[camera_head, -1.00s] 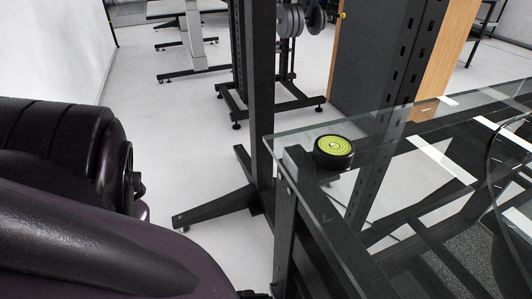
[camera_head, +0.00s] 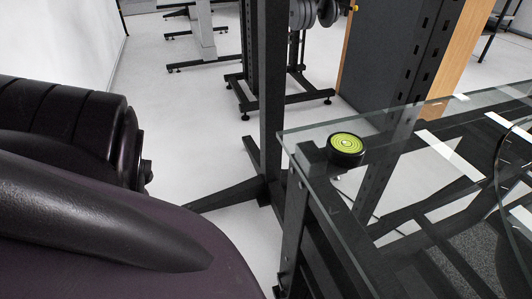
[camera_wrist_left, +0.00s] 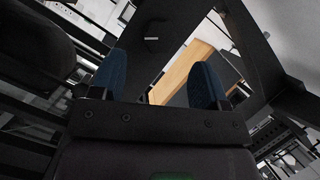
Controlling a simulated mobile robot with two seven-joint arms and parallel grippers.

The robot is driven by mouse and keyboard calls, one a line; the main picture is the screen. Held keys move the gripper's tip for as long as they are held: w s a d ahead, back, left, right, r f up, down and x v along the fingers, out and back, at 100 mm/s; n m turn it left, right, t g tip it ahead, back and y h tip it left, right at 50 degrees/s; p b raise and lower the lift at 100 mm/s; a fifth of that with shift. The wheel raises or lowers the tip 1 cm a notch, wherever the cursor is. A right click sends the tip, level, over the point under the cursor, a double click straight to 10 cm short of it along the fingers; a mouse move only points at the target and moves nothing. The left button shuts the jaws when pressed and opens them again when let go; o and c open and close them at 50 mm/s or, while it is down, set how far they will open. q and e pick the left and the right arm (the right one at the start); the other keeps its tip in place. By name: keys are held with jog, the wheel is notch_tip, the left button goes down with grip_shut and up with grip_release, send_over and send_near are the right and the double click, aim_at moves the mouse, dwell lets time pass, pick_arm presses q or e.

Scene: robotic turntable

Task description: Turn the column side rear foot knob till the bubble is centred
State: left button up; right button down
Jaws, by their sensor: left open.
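The round bubble level (camera_head: 346,145), black with a yellow-green ringed face, sits at the near left corner of the glass tabletop (camera_head: 322,180). Its bubble is too small to place surely. A black upright column (camera_head: 271,90) stands left of that corner, with a low foot beam (camera_head: 228,194) running left behind my arm. The end of that beam and any knob there are hidden. My left gripper (camera_wrist_left: 157,80) shows in the left wrist view, its two blue fingertips apart with nothing held between them. No knob can be made out there. My right gripper is not in view.
My own left arm fills the lower left of the head view. Black frame beams run under the glass. A dark cabinet (camera_head: 388,60) and a rack base (camera_head: 290,103) stand behind. Pale floor (camera_head: 190,110) is open at the left. Dark beams crowd the left wrist view.

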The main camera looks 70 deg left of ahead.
aim_at(278, 292)
pick_arm(q)
jog(key=shift+p+v, duration=0.45)
jog(key=shift+v, duration=2.15)
jog(key=w+d+f+m+y+b, duration=0.2)
jog(key=w+f+m+y+b, duration=0.1)
jog(key=w, duration=0.7)
jog(key=shift+d+f+m+y, duration=0.3)
jog(key=shift+f+m, duration=0.35)
jog(key=shift+m, duration=0.15)
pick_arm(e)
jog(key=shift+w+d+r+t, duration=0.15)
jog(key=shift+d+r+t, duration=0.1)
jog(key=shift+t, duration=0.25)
pick_arm(q)
jog(key=shift+a, duration=0.1)
